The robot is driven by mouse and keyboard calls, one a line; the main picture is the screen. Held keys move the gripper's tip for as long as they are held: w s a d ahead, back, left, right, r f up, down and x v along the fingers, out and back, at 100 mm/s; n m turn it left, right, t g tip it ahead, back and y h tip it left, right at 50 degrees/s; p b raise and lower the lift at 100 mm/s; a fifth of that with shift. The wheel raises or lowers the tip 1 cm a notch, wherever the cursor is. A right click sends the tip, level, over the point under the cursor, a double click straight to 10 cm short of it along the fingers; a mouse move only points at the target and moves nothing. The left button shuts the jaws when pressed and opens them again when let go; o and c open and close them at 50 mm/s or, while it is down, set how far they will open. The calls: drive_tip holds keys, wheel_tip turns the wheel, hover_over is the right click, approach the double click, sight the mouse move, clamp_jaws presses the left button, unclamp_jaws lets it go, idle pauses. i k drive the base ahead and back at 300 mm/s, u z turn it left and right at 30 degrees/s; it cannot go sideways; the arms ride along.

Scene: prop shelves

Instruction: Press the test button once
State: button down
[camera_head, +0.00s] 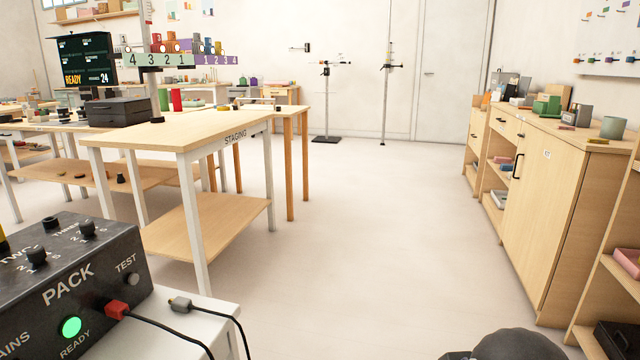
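The dark grey control box marked PACK (95,262) stands at the lower left on a white-topped stand. Below its TEST label is a small round grey button, the test button (133,279), near the box's right end. Nothing visible touches the button. A green READY light (71,327) glows on the box's front. Black knobs sit on its top, and the box is cut off by the left picture edge. A dark rounded part at the bottom right seems to be mine. My gripper's fingers do not show.
The STAGING table (180,135) stands behind. Cabinets (545,190) line the right side. The middle floor (380,220) is clear.

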sight(133, 279)
drive_tip(key=z, duration=0.05)
drive_tip(key=i, duration=2.2)
drive_tip(key=u, duration=2.55)
